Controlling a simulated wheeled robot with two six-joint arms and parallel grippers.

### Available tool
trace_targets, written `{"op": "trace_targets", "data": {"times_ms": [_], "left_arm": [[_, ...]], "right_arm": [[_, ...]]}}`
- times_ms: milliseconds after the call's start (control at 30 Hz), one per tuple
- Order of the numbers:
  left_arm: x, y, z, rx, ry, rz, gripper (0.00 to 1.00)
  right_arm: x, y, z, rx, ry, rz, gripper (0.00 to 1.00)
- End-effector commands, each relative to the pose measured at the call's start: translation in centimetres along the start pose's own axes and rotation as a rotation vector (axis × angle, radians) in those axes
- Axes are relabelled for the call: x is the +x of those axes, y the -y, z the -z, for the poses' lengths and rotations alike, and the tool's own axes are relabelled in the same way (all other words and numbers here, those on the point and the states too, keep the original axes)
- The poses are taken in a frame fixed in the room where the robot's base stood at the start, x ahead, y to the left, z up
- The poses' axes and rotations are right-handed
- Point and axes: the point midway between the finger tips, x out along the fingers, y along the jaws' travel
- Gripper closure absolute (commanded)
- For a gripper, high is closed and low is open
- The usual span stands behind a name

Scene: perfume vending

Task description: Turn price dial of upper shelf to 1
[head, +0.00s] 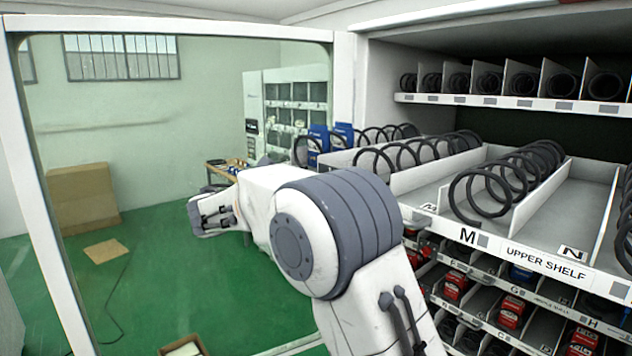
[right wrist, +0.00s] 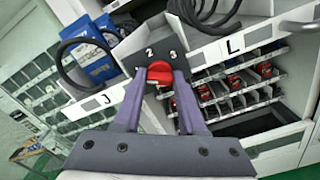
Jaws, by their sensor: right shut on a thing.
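The red price dial (right wrist: 161,72) sits on a dark plate at the front of the shelf in the right wrist view, between labels J and L. The numbers 2 and 3 show above it; I cannot see a 1. My right gripper (right wrist: 160,82) is shut on the dial, one finger on each side. In the head view, my right arm reaches across the upper shelf (head: 545,262) front, and it hides the dial and the fingertips. My left gripper is not in view.
Black spiral coils (head: 500,185) stand in the upper shelf lanes, with blue boxes (head: 318,138) at the far left end. Red boxes (head: 455,285) fill lower racks. An open door frame (head: 45,200) stands at left. The green floor (head: 150,270) has a flat cardboard piece.

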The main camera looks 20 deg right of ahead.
Motion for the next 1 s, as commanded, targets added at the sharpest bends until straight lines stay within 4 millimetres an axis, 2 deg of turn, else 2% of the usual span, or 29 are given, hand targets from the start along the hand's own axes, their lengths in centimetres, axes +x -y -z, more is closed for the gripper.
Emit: {"op": "trace_targets", "data": {"times_ms": [500, 533, 600, 1000], "left_arm": [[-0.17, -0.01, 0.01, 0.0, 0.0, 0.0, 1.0], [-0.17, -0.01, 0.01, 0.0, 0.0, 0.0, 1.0], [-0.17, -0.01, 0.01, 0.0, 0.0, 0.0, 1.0], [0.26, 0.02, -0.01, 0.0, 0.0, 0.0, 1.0]], "right_arm": [[-0.02, 0.1, 0.17, -0.024, -0.002, 0.002, 1.0], [-0.02, 0.1, 0.17, -0.024, -0.002, 0.002, 0.56], [-0.02, 0.1, 0.17, -0.024, -0.002, 0.002, 0.3], [-0.58, 0.08, 0.22, -0.019, -0.001, -0.001, 0.3]]}}
